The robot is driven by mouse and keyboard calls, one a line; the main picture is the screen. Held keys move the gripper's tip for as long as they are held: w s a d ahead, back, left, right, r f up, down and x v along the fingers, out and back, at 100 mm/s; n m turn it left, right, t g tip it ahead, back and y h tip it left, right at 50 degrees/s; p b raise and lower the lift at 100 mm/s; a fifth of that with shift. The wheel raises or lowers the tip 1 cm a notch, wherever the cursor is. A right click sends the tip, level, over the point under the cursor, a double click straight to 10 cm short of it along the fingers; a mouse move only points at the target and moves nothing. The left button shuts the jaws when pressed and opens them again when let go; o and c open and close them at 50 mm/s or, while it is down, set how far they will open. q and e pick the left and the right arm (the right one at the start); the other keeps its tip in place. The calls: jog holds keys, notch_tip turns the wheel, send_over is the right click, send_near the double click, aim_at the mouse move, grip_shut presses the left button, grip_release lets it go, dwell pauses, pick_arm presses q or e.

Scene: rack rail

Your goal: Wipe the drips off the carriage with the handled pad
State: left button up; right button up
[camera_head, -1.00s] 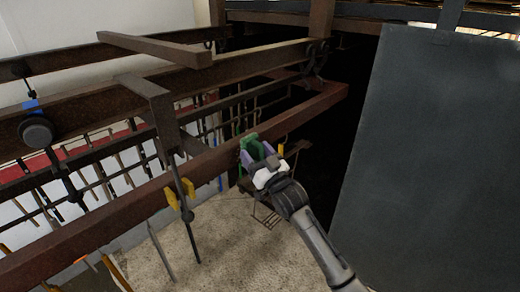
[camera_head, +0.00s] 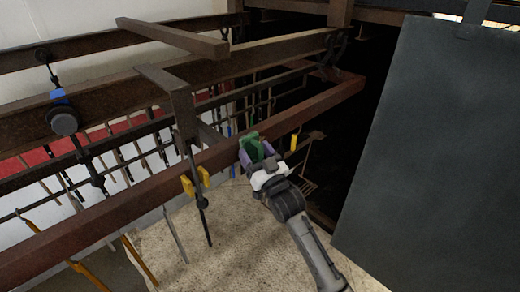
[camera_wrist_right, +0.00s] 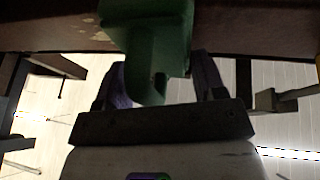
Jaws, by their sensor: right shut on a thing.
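My right gripper (camera_head: 262,162), with purple fingers, is shut on a green handled pad (camera_head: 251,143) beside the near rusty beam (camera_head: 310,107). In the right wrist view the pad (camera_wrist_right: 148,30) sits between the fingers and overlaps the beam (camera_wrist_right: 50,22); I cannot tell whether it touches. A dark hanger with a blue part (camera_head: 59,96) and a round black knob (camera_head: 62,121) hangs at the left; I cannot tell if this is the carriage. My left gripper is out of view.
A yellow clip (camera_head: 195,181) on a hanging rod is left of the gripper, and another yellow piece (camera_head: 294,142) is to its right. A large dark panel (camera_head: 435,140) stands at the right. Several thin rods hang behind the beam. The pale floor (camera_head: 240,240) is open below.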

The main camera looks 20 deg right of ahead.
aim_at(261, 155)
jog(key=shift+s+d+r+p, duration=0.1)
jog(key=shift+s+p, duration=0.3)
jog(key=shift+s, duration=0.05)
jog(key=shift+s+d+p, duration=0.25)
jog(key=shift+s+p, duration=0.1)
jog(key=shift+s, duration=0.25)
jog(key=shift+s+d+p, duration=0.25)
jog(key=shift+s+p, duration=0.05)
jog(key=shift+s, duration=0.25)
jog(key=shift+s+d+p, duration=0.25)
jog(key=shift+s+d, duration=0.05)
jog(key=shift+s, duration=0.3)
jog(key=shift+s+d+p, duration=0.2)
jog(key=shift+s+d, duration=0.05)
jog(key=shift+s, duration=0.3)
jog(key=shift+s, duration=0.1)
jog(key=s, duration=0.1)
jog(key=s+d+p, duration=0.1)
jog(key=shift+s, duration=0.3)
